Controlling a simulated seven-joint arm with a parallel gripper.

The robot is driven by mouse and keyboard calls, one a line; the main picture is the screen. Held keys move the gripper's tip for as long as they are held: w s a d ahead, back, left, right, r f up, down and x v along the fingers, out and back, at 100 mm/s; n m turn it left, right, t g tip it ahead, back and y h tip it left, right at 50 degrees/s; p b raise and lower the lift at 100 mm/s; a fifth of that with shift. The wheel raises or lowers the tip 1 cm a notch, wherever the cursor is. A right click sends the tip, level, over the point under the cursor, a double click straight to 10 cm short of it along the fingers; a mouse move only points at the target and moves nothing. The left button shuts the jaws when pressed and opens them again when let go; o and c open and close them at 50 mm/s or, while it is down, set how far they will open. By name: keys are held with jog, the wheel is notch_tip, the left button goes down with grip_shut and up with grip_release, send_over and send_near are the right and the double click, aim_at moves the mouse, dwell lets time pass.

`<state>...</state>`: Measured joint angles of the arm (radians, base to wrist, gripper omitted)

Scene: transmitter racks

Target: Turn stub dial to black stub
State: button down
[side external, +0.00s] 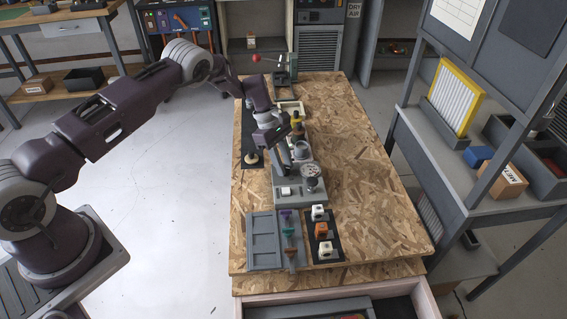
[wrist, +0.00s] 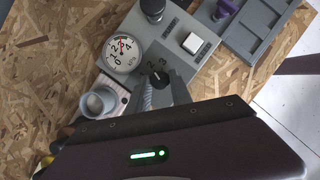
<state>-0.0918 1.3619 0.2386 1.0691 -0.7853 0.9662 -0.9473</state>
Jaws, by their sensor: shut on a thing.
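The grey panel unit (wrist: 203,62) stands on the chipboard bench and also shows in the side external view (side external: 287,202). Its small black dial (wrist: 159,79) has numbers printed around it, with 2 and 3 readable. My gripper (wrist: 162,82) is shut on this dial, one finger on each side. In the side external view my gripper (side external: 286,168) reaches down to the panel and hides the dial. A black cylindrical stub (wrist: 152,9) stands upright on the panel, apart from my gripper; it also shows in the side external view (side external: 313,185).
A round kPa gauge (wrist: 121,54) and a white square button (wrist: 193,43) are on the panel close to the dial. A grey cup-like part (wrist: 99,101) is beside it. Bench right is clear.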

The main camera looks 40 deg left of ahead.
jog(key=c, duration=1.1)
grip_release()
jog(key=shift+c, duration=0.2)
jog(key=s+r+m+t+y, duration=0.1)
jog(key=s+r+m, duration=0.1)
jog(key=r, duration=1)
jog(key=s+r+m, duration=0.2)
jog(key=r, duration=1)
jog(key=s+d+r+m+t, duration=0.15)
jog(key=s+r+m, duration=0.35)
jog(key=s+r, duration=0.55)
jog(key=s+r+m+t+y, duration=0.1)
jog(key=s+m+t+y, duration=0.2)
jog(key=s+m, duration=0.6)
jog(key=s, duration=1.5)
jog(key=shift+d+r+m+y, duration=0.3)
jog(key=shift+d+m, duration=0.05)
jog(key=shift+m, duration=0.05)
